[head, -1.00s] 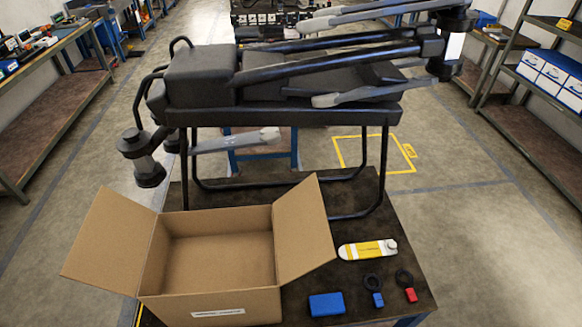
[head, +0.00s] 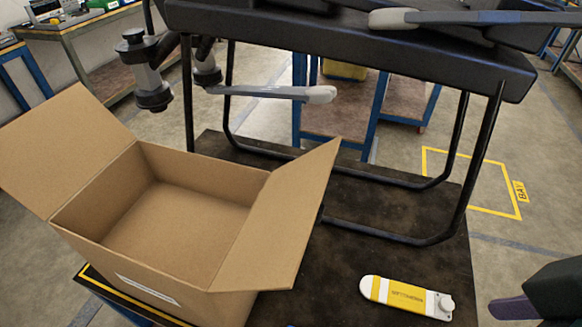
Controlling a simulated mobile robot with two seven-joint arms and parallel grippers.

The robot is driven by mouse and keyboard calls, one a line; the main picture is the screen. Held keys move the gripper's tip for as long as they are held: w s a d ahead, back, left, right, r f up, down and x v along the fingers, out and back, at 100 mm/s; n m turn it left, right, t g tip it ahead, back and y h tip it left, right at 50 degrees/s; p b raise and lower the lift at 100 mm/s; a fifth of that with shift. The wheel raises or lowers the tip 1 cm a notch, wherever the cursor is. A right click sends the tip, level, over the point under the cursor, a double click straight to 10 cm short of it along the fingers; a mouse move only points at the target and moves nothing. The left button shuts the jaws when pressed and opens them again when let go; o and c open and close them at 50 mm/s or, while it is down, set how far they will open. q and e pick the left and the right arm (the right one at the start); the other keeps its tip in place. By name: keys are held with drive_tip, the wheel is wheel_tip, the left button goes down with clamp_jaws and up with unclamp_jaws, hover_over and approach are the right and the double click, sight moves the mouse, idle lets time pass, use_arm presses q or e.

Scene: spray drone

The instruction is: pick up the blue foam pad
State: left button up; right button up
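The blue foam pad is almost wholly out of the head view. Only a thin blue sliver (head: 291,325) shows at the bottom edge, just right of the cardboard box, and I cannot be sure it is the pad. My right gripper (head: 507,309) comes in at the lower right corner, dark with a purple-grey finger, right of the table top and apart from the objects on it. Whether it is open or shut does not show. My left gripper is not in view.
An open cardboard box (head: 250,250) with spread flaps stands on the dark table (head: 350,255). A yellow and white tool (head: 405,297) lies near the front right. The folded drone (head: 340,45) stands on a black-legged frame behind. The table between box and tool is clear.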

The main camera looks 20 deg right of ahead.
drive_tip(key=w+a+f+n+y+b, duration=0.1)
drive_tip(key=a+f+b, duration=0.1)
drive_tip(key=f+b, duration=1.3)
drive_tip(key=w+a+f+y+b, duration=0.1)
drive_tip(key=w+a+f+b, duration=0.1)
drive_tip(key=f+b, duration=1.25)
drive_tip(key=w+a+f+n+g+y+b, duration=0.1)
drive_tip(key=w+a+f+n+b, duration=0.2)
drive_tip(key=a+f+n+b, duration=0.15)
drive_tip(key=w+a+f+n+g+b, duration=0.1)
drive_tip(key=w+a+f+n+b, duration=0.2)
drive_tip(key=a+f+b, duration=0.25)
drive_tip(key=w+d+r+g+h, duration=0.2)
drive_tip(key=w+d+h, duration=0.1)
drive_tip(key=d, duration=0.2)
drive_tip(key=shift+n, duration=0.45)
wheel_tip(320, 180, down, 10)
drive_tip(key=b, duration=0.4)
drive_tip(key=shift+d+f+b, duration=0.1)
drive_tip(key=shift+f+b, duration=0.05)
drive_tip(key=shift+b, duration=0.15)
drive_tip(key=shift+w, duration=0.1)
drive_tip(key=c, duration=1)
